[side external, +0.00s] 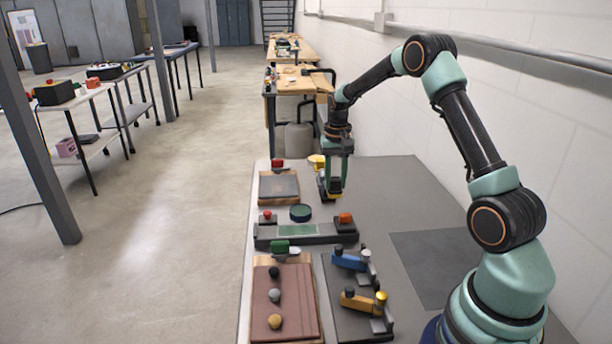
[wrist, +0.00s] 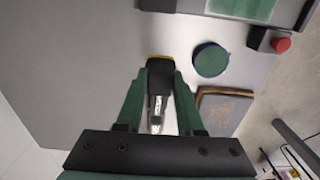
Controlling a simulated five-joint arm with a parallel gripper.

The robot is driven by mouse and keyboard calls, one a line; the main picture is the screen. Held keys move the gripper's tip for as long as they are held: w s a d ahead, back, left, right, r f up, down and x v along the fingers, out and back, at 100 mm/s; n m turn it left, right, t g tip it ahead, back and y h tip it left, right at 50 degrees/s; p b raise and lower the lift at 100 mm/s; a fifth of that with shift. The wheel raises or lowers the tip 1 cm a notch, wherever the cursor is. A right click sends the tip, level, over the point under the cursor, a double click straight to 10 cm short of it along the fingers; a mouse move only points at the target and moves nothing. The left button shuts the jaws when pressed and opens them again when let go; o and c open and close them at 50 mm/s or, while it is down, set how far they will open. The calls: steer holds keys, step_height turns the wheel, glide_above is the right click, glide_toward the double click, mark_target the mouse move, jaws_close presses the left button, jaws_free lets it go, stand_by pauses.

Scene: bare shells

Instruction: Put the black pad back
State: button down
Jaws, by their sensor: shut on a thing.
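My gripper (side external: 333,188) is over the far part of the grey table, with its fingers pointing down. It is shut on a black piece with a yellow edge (wrist: 158,75), which sits between the green fingers in the wrist view. A silvery part shows just below it there. I cannot tell whether this piece is the black pad or whether it touches the table. A dark flat square pad (side external: 279,187) lies on a brown board (side external: 264,201) left of my gripper. The board's corner also shows in the wrist view (wrist: 225,110).
A round green-topped disc (side external: 300,212) stands near my gripper. A long dark tray (side external: 262,243) with red and orange knobs lies nearer. Boards with balls (side external: 262,310) and with blue and yellow levers (side external: 340,325) fill the front.

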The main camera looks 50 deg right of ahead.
steer(key=shift+f, duration=3.15)
steer(key=c, duration=0.5)
jaws_free()
steer(key=shift+f, duration=0.15)
steer(key=shift+c, duration=0.2)
